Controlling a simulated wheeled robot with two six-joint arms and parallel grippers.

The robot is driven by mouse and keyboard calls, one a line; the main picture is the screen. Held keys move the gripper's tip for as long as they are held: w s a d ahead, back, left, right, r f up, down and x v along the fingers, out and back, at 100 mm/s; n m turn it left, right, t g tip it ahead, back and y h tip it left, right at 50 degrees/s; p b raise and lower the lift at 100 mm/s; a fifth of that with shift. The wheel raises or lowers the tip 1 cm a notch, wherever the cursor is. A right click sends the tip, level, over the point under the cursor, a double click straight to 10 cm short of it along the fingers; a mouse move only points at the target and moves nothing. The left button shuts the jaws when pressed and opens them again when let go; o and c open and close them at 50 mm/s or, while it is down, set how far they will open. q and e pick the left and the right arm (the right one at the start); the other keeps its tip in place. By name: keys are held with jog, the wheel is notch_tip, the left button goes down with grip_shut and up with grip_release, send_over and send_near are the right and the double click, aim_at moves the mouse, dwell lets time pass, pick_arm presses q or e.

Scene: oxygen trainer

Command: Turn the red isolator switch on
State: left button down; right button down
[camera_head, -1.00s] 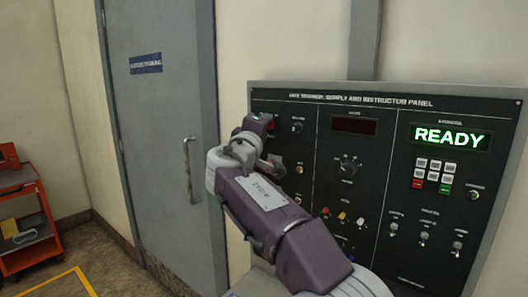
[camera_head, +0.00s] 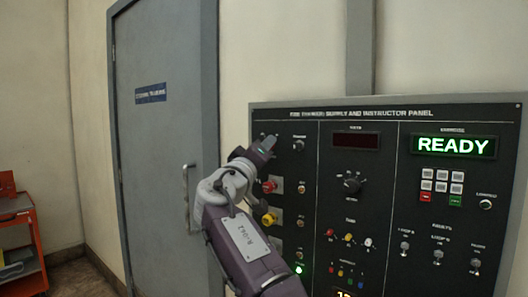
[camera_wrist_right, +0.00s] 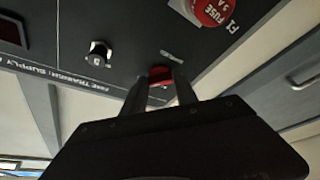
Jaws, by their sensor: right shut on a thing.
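The red isolator switch (camera_wrist_right: 160,73) shows between my right gripper's fingertips (camera_wrist_right: 158,85) in the right wrist view, with a small pale label beside it. The gripper is shut on the switch, and its fingers hide much of it. In the head view my right gripper (camera_head: 266,145) is at the upper left of the black panel (camera_head: 395,112), and it hides the switch there. I cannot tell which way the switch is turned. My left gripper is not in view.
A red fuse cap (camera_head: 269,187) and a yellow cap (camera_head: 268,219) stick out below the gripper. A black knob (camera_head: 298,145) is close to its right. The display (camera_head: 454,146) reads READY. A grey door (camera_head: 165,140) and a red cart (camera_head: 20,240) are at left.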

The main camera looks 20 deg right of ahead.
jog(key=shift+r, duration=0.1)
jog(key=c, duration=1)
grip_release()
jog(key=shift+o, duration=0.2)
jog(key=b+v, duration=0.5)
jog(key=v, duration=0.4)
